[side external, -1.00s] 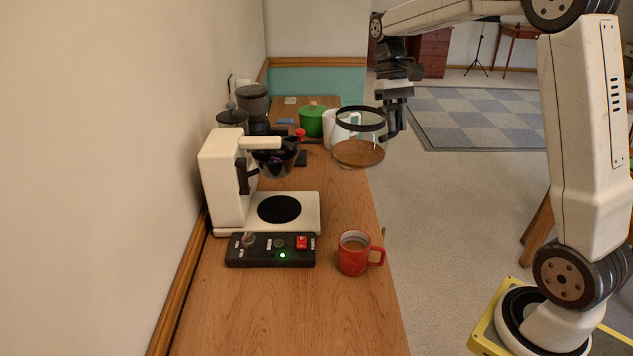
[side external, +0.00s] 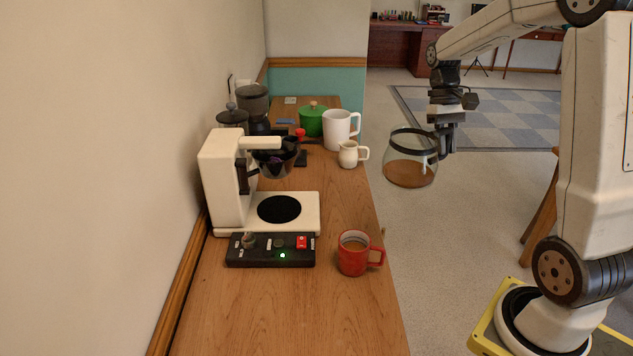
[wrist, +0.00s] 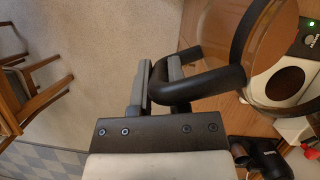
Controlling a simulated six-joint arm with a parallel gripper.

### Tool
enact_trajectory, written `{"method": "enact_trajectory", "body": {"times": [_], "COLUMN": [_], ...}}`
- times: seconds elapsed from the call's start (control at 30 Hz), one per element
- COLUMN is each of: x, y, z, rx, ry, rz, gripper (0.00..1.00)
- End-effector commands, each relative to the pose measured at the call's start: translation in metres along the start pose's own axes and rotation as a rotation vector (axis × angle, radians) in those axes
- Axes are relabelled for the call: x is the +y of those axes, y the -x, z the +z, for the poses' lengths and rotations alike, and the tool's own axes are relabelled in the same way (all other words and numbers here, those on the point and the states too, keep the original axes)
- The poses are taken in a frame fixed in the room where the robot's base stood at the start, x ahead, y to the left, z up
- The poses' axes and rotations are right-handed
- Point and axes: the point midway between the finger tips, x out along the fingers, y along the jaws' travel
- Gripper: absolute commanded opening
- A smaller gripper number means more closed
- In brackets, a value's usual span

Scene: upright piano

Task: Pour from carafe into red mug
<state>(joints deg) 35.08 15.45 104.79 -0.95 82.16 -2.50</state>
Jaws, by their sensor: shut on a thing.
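The glass carafe (side external: 411,170), with a black band and some brown liquid, hangs upright in the air beyond the counter's right edge in the side view. My gripper (side external: 447,134) is shut on its black handle; the wrist view shows the jaws (wrist: 160,82) around the handle (wrist: 205,85). The red mug (side external: 354,254) stands on the counter near its right edge, handle to the right, with brown liquid inside. The carafe is apart from the mug, higher and farther back.
A white coffee maker (side external: 226,180) with a black hotplate stands on the counter (side external: 290,320) behind a black control box (side external: 270,251) with a green light. A cream pitcher (side external: 348,155), white mug (side external: 337,130) and green pot (side external: 312,121) stand farther back. The front counter is clear.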

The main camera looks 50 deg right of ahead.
Motion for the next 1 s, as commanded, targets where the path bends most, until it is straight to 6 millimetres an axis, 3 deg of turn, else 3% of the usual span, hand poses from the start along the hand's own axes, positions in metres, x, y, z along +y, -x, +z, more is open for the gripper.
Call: {"method": "enact_trajectory", "body": {"times": [0.6,0.8,1.0], "x": [0.000,0.000,0.000], "y": [-0.129,-0.159,-0.174], "z": [-0.052,-0.065,-0.072], "rx": [-0.006,-0.004,-0.001], "ry": [0.000,0.000,0.000], "rz": [0.000,0.000,0.000], "gripper": [0.00,0.00,0.00]}}
